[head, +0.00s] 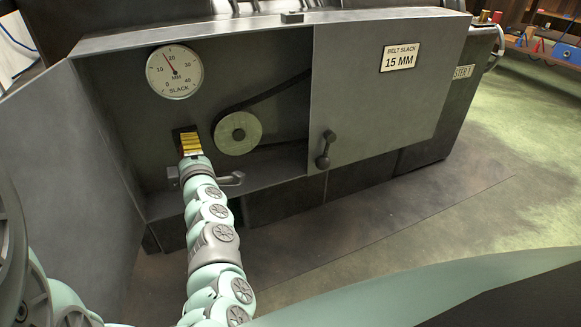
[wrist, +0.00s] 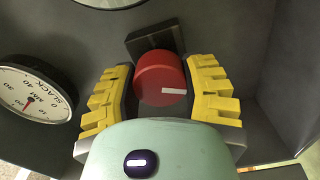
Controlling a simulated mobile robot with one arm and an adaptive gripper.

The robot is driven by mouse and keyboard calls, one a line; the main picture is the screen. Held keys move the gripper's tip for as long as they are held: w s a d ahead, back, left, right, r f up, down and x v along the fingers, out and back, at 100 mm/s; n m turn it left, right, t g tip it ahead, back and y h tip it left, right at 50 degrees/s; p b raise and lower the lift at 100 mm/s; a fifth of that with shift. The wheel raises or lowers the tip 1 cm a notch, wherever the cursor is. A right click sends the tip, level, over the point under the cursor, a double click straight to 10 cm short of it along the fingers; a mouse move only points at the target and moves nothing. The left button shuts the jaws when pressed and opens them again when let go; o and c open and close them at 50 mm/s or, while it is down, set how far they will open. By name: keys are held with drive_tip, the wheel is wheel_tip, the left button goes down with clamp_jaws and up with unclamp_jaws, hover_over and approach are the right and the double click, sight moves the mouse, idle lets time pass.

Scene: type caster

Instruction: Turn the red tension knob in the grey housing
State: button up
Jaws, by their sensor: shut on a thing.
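The red tension knob (wrist: 160,78) is a short red cylinder with a white line on its face, seen in the wrist view. Behind it is a dark block on the grey housing wall. My gripper (wrist: 161,70) has one yellow ridged finger on each side of the knob and is shut on it. In the head view my gripper (head: 191,144) reaches into the open grey housing (head: 262,62) and hides the knob. The slack gauge (head: 175,72) sits above it; its needle points near 20. It also shows in the wrist view (wrist: 32,95).
A pulley with a belt (head: 237,133) is just right of my gripper. A handle (head: 232,179) sticks out below it. The open door (head: 62,165) stands at left. A panel with a crank (head: 325,150) and a "BELT SLACK 15 MM" plate (head: 400,57) covers the right.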

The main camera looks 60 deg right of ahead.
drive_tip(key=shift+r, duration=0.15)
drive_tip(key=o, duration=1.2)
drive_tip(key=shift+w+a, duration=0.1)
drive_tip(key=shift+w, duration=0.05)
drive_tip(key=shift+s, duration=0.3)
drive_tip(key=v, duration=1.1)
drive_tip(key=shift+s+a, duration=0.25)
